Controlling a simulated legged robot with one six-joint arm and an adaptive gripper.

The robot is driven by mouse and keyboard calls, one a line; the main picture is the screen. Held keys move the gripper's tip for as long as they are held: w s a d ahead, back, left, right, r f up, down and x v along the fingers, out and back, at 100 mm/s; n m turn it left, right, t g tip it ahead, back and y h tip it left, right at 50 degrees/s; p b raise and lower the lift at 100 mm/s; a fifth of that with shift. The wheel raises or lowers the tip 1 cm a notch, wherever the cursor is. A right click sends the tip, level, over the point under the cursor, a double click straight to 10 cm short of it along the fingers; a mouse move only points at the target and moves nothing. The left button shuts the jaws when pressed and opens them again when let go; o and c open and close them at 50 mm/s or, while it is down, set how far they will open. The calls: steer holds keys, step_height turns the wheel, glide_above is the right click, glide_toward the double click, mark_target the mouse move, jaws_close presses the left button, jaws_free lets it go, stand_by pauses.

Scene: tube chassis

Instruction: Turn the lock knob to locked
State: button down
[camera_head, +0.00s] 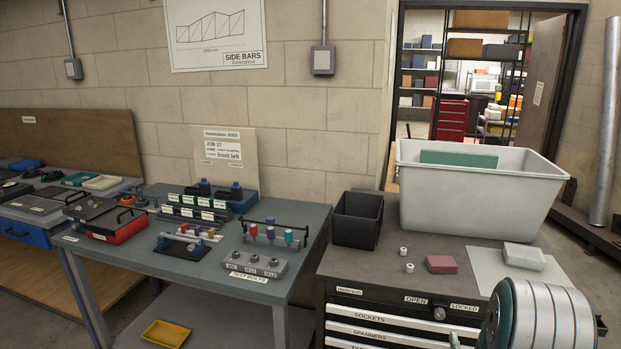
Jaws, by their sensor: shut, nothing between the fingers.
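The lock knob (439,313) is a small round grey knob on the top front of the dark tool cabinet (340,272). An OPEN label (416,301) is up and to its left, and a label that seems to read LOCKED (464,307) is to its right. The knob is too small to tell which way it points. A large striped round part of my arm fills the lower right corner, just right of the knob. I cannot make out my gripper's fingers in this view.
On the cabinet top are a black bin (357,219), a large white tub (478,188), a red block (441,264) and a pale block (523,257). Drawers labelled SOCKETS and SPANNERS (385,332) lie below. A workbench (130,258) with fixtures stands at left.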

steer(key=shift+r+x, duration=0.15)
steer(key=shift+x, duration=1.5)
steer(key=shift+r+x, duration=0.15)
steer(key=shift+x, duration=1.5)
steer(key=shift+w+a+f, duration=0.15)
steer(key=shift+a, duration=0.2)
steer(key=shift+a+f, duration=0.15)
steer(key=shift+f, duration=1)
steer(key=shift+d, duration=0.25)
glide_toward(447, 325)
steer(key=shift+w+d+r, duration=0.15)
steer(key=shift+w+r, duration=0.25)
steer(key=shift+w, duration=0.15)
steer(key=shift+w+d+r, duration=0.2)
steer(key=shift+w+r, duration=0.2)
steer(key=shift+w, duration=0.15)
